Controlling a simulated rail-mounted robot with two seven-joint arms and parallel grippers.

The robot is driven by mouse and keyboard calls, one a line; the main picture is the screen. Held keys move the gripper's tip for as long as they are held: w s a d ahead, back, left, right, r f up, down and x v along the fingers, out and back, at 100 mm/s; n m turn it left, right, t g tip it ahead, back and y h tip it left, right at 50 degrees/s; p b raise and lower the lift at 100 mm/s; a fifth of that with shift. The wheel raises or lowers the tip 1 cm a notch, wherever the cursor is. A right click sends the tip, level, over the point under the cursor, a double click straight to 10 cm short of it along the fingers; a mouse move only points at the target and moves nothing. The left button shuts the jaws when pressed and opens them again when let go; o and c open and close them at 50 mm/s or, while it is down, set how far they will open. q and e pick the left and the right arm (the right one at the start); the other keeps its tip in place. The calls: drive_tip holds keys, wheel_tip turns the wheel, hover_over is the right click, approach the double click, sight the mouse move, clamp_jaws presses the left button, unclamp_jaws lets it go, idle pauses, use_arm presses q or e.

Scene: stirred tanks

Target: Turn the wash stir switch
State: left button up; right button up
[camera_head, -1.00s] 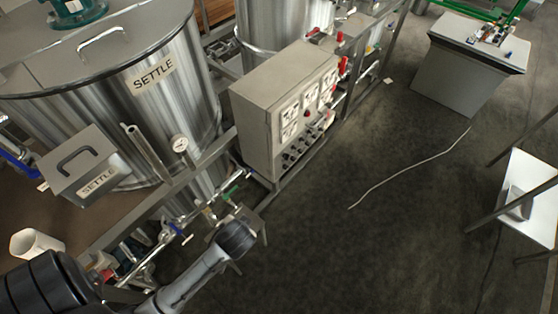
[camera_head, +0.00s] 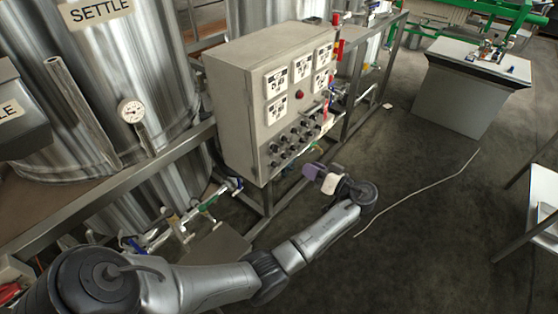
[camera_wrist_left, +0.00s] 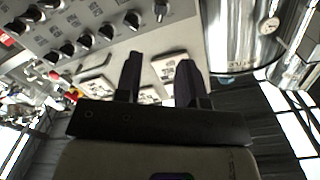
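The grey control box (camera_head: 262,90) carries several small black knobs (camera_head: 292,135) on the lower part of its front panel. The knobs also show in the left wrist view (camera_wrist_left: 107,32). Their labels are too small to read, so I cannot tell which one is the wash stir switch. My left gripper (camera_head: 322,172) is in front of the panel, to the lower right of the knobs and apart from them. In the left wrist view my left gripper (camera_wrist_left: 158,62) has its two dark fingers apart with nothing between them. My right gripper is not in view.
The panel also has white display units (camera_head: 276,82) and a red button (camera_head: 299,95). A steel tank labelled SETTLE (camera_head: 100,12) stands at left, behind a metal frame rail (camera_head: 130,180). Valves and pipes (camera_head: 205,205) lie below. The floor to the right is open, with a cable (camera_head: 420,190).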

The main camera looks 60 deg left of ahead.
sight(275, 148)
use_arm(q)
drive_tip(key=x, duration=1.3)
drive_tip(key=shift+a+r+n, duration=0.3)
drive_tip(key=shift+a+r, duration=0.05)
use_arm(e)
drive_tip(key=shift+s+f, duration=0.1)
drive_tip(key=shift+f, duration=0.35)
use_arm(q)
drive_tip(key=shift+w, duration=0.1)
